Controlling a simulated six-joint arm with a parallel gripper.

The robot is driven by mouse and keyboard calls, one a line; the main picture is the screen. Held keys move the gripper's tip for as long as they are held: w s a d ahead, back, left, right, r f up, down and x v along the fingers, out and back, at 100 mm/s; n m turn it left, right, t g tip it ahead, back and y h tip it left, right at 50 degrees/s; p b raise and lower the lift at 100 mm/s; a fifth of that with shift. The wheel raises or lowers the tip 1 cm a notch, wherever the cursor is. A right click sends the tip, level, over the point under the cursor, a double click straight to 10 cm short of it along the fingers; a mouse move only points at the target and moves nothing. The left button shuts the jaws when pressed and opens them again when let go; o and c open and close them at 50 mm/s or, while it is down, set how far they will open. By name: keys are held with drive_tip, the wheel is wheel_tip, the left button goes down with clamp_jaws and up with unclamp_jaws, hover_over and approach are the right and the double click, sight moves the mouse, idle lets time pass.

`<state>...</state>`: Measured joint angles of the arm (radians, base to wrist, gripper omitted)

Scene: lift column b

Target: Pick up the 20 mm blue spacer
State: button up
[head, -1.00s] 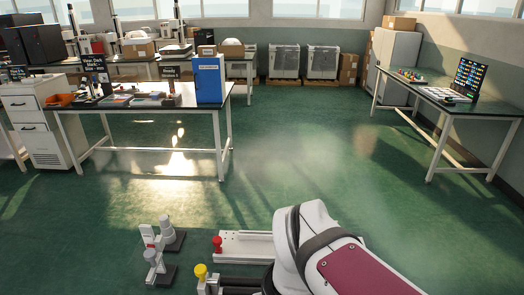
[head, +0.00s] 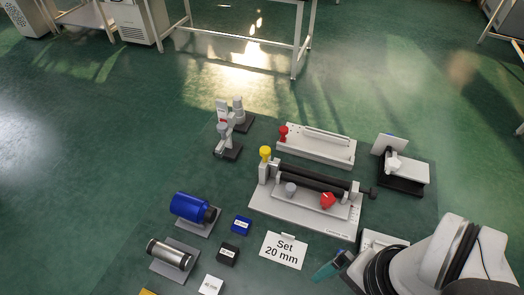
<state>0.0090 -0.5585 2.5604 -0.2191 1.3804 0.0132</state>
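A small blue block with a pale label (head: 241,226), which looks like the 20 mm blue spacer, sits on the floor-level work area in the lower middle of the head view. Its label is too small to read. A black block (head: 228,255) and a white block (head: 210,285) lie in a row below it. A white card reading "Set 20 mm" (head: 284,251) is to its right. My arm shows at the lower right, well apart from the blue block. I cannot make out my gripper's fingers.
A blue cylinder (head: 190,207) and a silver cylinder (head: 168,254) rest on stands left of the blocks. A grey fixture with a dark bar (head: 300,213) stands behind the card. A teal item (head: 327,271) lies by my arm. Open green floor lies beyond.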

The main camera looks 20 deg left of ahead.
sight(242, 224)
drive_tip(key=shift+c, duration=0.4)
idle(0.3)
